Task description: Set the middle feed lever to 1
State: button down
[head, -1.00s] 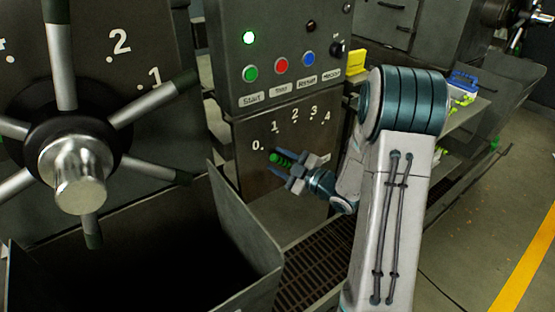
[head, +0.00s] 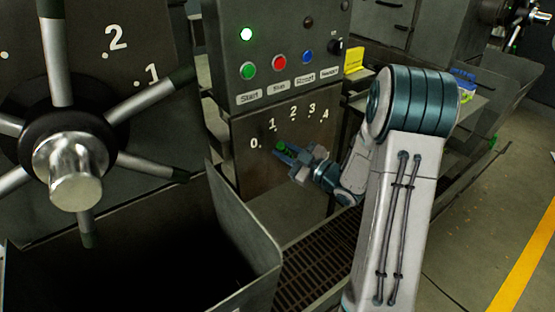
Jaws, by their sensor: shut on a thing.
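The dial carries marks 0, 1, 2, 3 and so on in an arc.
A control box (head: 280,60) with green, red and blue buttons sits above the dial. A large spoked handwheel (head: 70,150) stands at the left. An open metal hopper (head: 245,230) lies below left of my gripper, with a floor grating (head: 315,255) beside it.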

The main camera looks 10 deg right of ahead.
jog(key=shift+w+d+r+m+t, duration=0.15)
jog(key=shift+d+m, duration=0.2)
jog(key=shift+m, duration=0.1)
jog(key=shift+w+d+r+m+t, duration=0.15)
jog(key=shift+d+m, duration=0.15)
jog(key=shift+m, duration=0.15)
jog(key=c, duration=1.3)
grip_release()
jog(key=b+v, duration=0.2)
jog(key=v, duration=1.2)
jog(key=shift+r+b, duration=0.15)
jog(key=shift+b, duration=0.2)
jog(key=shift+a, duration=0.1)
